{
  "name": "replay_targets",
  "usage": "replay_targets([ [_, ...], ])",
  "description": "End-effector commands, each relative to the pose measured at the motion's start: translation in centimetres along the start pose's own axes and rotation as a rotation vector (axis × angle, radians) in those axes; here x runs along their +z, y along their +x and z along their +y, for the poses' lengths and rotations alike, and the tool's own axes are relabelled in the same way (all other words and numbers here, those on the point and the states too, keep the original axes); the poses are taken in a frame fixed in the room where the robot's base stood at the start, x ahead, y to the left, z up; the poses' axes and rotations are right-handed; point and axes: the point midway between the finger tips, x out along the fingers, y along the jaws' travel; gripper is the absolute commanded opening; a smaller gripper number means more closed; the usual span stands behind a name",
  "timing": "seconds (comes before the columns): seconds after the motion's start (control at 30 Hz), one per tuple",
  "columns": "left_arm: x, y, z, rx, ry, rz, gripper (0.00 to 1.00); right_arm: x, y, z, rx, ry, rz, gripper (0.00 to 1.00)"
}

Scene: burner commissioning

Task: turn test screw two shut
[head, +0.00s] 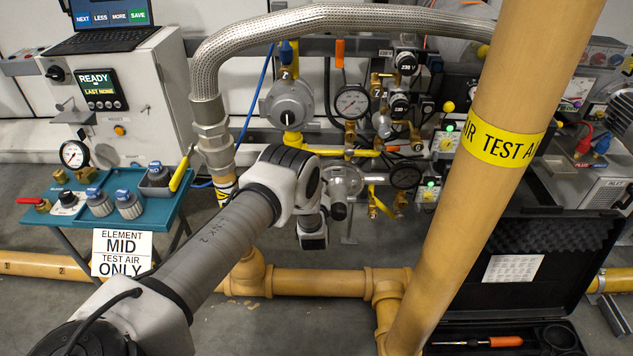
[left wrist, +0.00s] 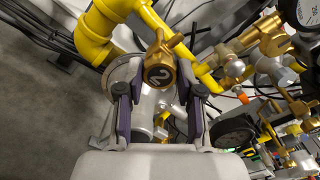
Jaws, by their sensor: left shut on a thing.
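Test screw two, a brass fitting with a dark "2" on its face (left wrist: 158,74), is in the middle of the left wrist view. My left gripper (left wrist: 160,92) has one dark finger on each side of it and is shut on it. The finger contact itself is partly hidden. In the head view my left arm reaches in from the lower left to the pipework. There its wrist hides the screw and the fingertips. My right gripper is not in view.
A large tan pipe with a yellow test-air band (head: 505,140) crosses the right foreground. A braided hose (head: 330,18) arches above my arm. Gauges, including a round one (head: 352,102), and brass valves crowd the area behind. A blue tray table (head: 100,228) stands left.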

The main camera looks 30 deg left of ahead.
Motion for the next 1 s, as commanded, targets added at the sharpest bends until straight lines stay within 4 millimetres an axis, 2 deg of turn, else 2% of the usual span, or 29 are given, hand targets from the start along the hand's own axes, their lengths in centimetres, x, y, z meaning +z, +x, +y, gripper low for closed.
replay_targets([
  [0.27, -0.1, 0.0, 0.0, -0.001, 0.002, 0.002, 0.01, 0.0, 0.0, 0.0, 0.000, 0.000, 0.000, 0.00],
  [0.3, -0.1, 0.0, 0.0, -0.001, 0.002, 0.002, 0.40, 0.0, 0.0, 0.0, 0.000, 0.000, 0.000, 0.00],
  [0.37, -0.1, 0.0, 0.0, -0.001, 0.002, 0.002, 0.61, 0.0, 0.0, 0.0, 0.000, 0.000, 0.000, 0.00],
  [0.67, 0.0, -0.1, 0.0, 0.000, 0.001, 0.001, 0.61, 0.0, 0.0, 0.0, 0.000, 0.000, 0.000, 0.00],
  [0.77, -0.1, -0.7, 0.0, 0.001, 0.001, 0.002, 0.61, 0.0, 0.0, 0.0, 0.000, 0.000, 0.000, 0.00],
  [0.87, -0.1, -2.3, 0.0, 0.002, 0.001, 0.003, 0.61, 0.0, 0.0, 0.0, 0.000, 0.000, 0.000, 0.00],
  [1.0, -0.2, -5.9, 0.0, 0.002, 0.002, 0.006, 0.61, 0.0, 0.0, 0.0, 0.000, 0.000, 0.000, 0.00],
])
